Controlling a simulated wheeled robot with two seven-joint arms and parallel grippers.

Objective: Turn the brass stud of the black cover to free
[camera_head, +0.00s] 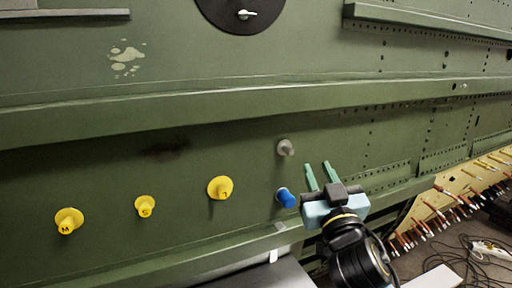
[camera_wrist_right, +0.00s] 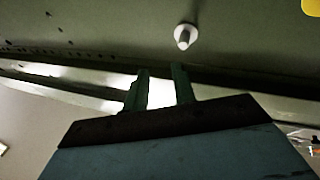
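The black round cover (camera_head: 222,14) is on the green fuselage skin at the top of the head view, cut off by the frame edge. A small pale wing-shaped stud (camera_head: 247,14) sits on it, lying nearly level; its brass colour does not show. My right gripper (camera_head: 320,172) is well below and to the right of the cover, in front of the skin. Its two green fingers stand apart with nothing between them, also in the right wrist view (camera_wrist_right: 160,80). The cover is not in the wrist view. My left gripper is not in view.
A grey peg (camera_head: 285,147) and a blue knob (camera_head: 286,198) stick out just left of my right gripper. Yellow knobs (camera_head: 220,187) line the lower skin. A long green ledge (camera_head: 200,108) runs between gripper and cover. A board with copper-coloured pins (camera_head: 440,208) stands at right.

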